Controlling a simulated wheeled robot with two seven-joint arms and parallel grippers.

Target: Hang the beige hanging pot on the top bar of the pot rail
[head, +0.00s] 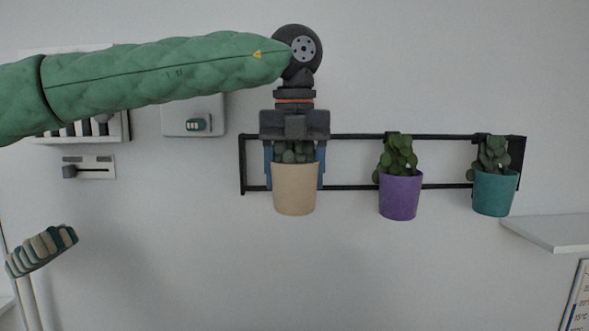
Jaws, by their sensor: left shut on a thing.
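The beige hanging pot (296,190) holds a green plant (293,152) and is upright in front of the left part of the pot rail (350,187). My left gripper (295,170) comes down from above with its blue fingers on both sides of the pot, shut on it. The gripper body covers the pot's top and the top bar there, so I cannot tell whether the pot's hook is on the bar. The rail is a black wall frame with a top bar and a lower bar. My right gripper is not in view.
A purple pot (400,197) and a teal pot (494,194) with plants hang on the rail to the right. A white shelf (560,232) juts out at the right. Wall panels (194,118) and a slider (88,168) are at the left. A striped-headed object (42,250) stands at lower left.

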